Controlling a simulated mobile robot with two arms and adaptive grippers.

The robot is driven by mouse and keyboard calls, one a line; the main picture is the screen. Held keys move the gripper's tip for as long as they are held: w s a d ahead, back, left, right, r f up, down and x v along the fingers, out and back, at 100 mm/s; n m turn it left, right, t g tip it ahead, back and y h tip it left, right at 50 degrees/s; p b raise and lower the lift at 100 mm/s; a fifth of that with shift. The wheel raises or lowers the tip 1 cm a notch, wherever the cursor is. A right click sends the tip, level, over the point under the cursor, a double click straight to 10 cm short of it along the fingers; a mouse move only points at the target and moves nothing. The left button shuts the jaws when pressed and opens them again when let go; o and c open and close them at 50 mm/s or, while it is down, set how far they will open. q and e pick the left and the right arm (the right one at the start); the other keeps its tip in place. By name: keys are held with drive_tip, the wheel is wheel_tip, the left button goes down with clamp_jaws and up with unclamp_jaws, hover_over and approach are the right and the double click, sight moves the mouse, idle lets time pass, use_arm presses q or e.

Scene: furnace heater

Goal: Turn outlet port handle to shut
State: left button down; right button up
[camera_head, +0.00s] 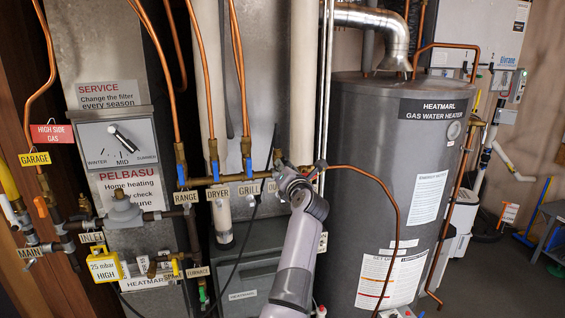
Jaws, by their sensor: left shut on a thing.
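My left arm rises from the bottom middle, and its gripper (277,160) is at the right end of the brass manifold (230,180). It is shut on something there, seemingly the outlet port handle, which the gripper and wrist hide. A tag (268,187) beside the gripper is partly covered, with only its first letter or two showing. The neighbouring ports carry the tags RANGE (185,197), DRYER (219,192) and GRILL (247,189). Blue handles (214,170) stand at these ports, below the copper pipes. My right gripper is not in view.
A grey water heater (385,190) stands close to the right of my arm. A thin copper pipe (385,190) curves between them. A white vertical pipe (303,80) rises just above my gripper. A black cable (240,235) hangs left of my arm. Open floor (490,270) lies at far right.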

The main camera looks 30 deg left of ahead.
use_arm(q)
drive_tip(key=shift+m+p, duration=0.35)
drive_tip(key=shift+m, duration=0.65)
drive_tip(key=m, duration=0.4)
drive_tip(key=shift+m, duration=0.3)
